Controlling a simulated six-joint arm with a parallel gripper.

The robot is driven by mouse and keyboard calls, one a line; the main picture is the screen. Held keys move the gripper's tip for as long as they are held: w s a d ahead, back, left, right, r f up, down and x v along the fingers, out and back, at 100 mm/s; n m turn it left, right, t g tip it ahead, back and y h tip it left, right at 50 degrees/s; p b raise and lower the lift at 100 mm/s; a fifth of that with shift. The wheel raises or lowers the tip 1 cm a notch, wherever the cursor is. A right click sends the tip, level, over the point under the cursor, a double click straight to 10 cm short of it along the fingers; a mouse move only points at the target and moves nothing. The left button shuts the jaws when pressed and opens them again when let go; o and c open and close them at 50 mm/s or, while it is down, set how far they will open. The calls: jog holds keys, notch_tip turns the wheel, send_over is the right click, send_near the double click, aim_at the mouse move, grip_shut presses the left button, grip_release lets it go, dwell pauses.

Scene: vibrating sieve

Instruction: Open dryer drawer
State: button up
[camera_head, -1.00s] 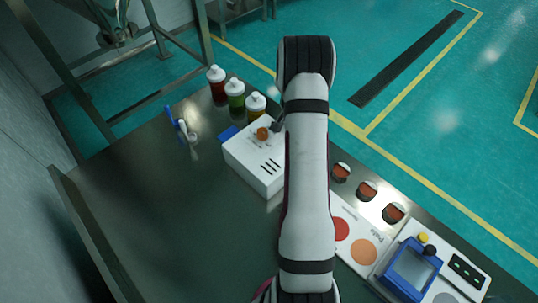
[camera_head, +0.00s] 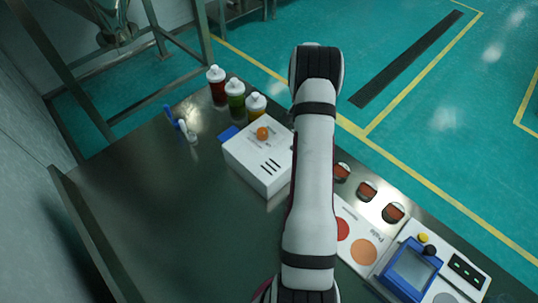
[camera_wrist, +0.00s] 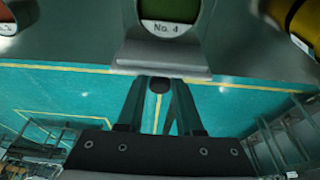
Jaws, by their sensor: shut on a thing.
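A white box (camera_head: 262,178) with dark slots and an orange knob (camera_head: 263,133) stands on the dark table; it may be the dryer. No open drawer shows on its visible faces; its right side is partly behind my arm. My gripper is hidden behind my arm in the head view. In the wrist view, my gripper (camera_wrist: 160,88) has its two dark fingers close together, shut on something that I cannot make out. A small dark round shape shows between them. Beyond them is a silver ledge (camera_wrist: 160,66) under a plate marked No. 4 (camera_wrist: 166,29).
Red (camera_head: 217,88), green (camera_head: 235,101) and yellow (camera_head: 256,106) bottles stand behind the box. A blue-and-white tool (camera_head: 188,132) lies to its left. Cups with reddish contents (camera_head: 367,191) and a blue device (camera_head: 408,270) are at the right. The table's left part (camera_head: 150,210) is clear.

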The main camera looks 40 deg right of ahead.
jog(key=shift+d, duration=0.25)
jog(key=shift+d, duration=0.65)
jog(key=shift+a, duration=0.3)
jog(key=shift+d, duration=0.35)
